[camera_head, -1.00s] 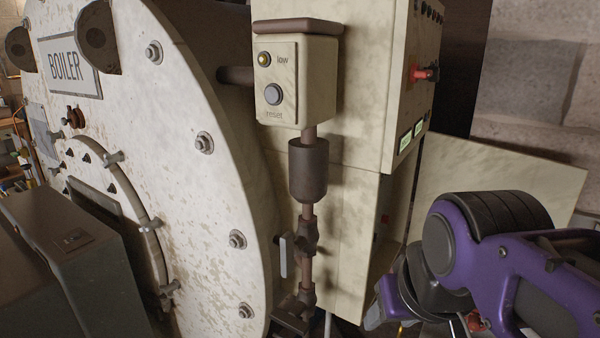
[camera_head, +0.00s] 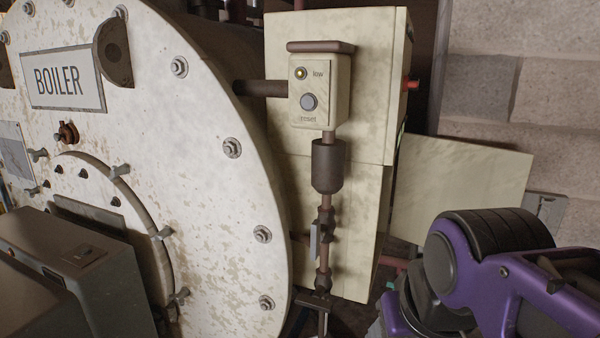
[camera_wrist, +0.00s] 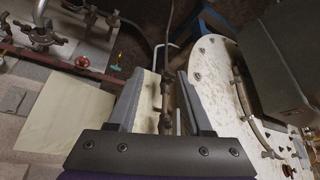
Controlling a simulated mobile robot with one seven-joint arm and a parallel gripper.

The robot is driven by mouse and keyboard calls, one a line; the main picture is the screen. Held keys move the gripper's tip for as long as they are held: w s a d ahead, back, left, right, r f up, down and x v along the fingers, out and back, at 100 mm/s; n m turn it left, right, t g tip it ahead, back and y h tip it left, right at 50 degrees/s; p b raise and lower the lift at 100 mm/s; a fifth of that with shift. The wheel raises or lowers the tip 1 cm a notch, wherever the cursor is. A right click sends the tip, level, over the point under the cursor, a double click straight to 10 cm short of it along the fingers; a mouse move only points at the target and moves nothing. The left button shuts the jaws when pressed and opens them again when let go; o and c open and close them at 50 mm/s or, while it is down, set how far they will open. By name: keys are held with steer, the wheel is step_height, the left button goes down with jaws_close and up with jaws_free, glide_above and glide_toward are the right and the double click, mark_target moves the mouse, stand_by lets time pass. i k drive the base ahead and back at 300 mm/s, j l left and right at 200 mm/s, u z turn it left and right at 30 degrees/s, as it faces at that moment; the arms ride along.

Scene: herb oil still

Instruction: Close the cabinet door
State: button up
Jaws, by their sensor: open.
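The cream cabinet (camera_head: 350,215) stands right of the boiler. Its door (camera_head: 455,195) is a flat cream panel swung wide open at the cabinet's right side. The inside of the cabinet is hidden from the head camera. In the wrist view the door (camera_wrist: 65,112) lies left of my gripper (camera_wrist: 160,80), with a gap between them. The gripper's two grey fingers are apart and hold nothing. A pale strip, probably the cabinet, shows between them. In the head view my purple arm is at the lower right, in front of the door's lower part; the fingertips are not clear there.
The round boiler (camera_head: 205,215) fills the left. A control box (camera_head: 320,90) and a pipe with a valve (camera_head: 325,220) stand in front of the cabinet. A block wall (camera_head: 535,90) is behind the door. Pipework with a red handwheel (camera_wrist: 82,62) shows in the wrist view.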

mark_target(435, 175)
steer(key=k+j+z, duration=0.35)
steer(key=j, duration=0.25)
steer(key=i+l+z, duration=0.3)
steer(key=i+l, duration=0.15)
steer(key=i+l+z, duration=0.3)
steer(key=i+l, duration=0.2)
